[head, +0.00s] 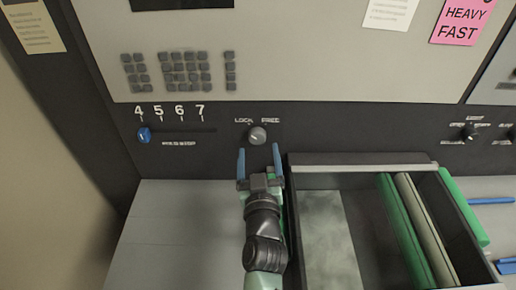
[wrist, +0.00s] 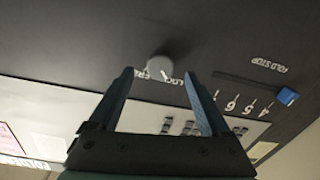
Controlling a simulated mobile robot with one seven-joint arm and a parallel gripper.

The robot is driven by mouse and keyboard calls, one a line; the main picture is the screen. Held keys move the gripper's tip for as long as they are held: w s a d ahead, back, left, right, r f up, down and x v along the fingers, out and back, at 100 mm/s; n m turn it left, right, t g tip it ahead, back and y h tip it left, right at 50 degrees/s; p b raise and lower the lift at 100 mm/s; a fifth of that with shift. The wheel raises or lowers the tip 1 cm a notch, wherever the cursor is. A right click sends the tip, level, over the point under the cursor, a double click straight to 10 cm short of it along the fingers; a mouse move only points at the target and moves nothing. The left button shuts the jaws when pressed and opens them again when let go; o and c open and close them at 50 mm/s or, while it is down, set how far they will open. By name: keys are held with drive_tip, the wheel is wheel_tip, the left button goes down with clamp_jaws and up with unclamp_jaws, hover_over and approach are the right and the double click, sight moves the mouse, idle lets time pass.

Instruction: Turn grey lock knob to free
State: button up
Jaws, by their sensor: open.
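The grey lock knob (head: 257,135) is on the dark panel strip, below the LOCK and FREE labels (head: 257,121). Its pale pointer mark seems to lean to the LOCK side. My gripper (head: 259,150) is open, its two blue fingers spread just below the knob in the head view. In the wrist view, the knob (wrist: 159,67) shows beyond and between the fingertips (wrist: 156,74), with the labels upside down and partly hidden. The fingers look apart from the knob, and nothing is between them.
A blue slider (head: 144,135) sits at the left of a numbered slot. An open tray (head: 295,172) holding green and pale boards stands close to the right of my gripper. A grey button pad (head: 180,70) is above. The grey surface left of my arm is clear.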

sight(258, 140)
drive_tip(key=shift+w+a+r+b, duration=0.1)
drive_tip(key=shift+w+b, duration=0.3)
drive_tip(key=shift+w, duration=1.65)
clamp_jaws()
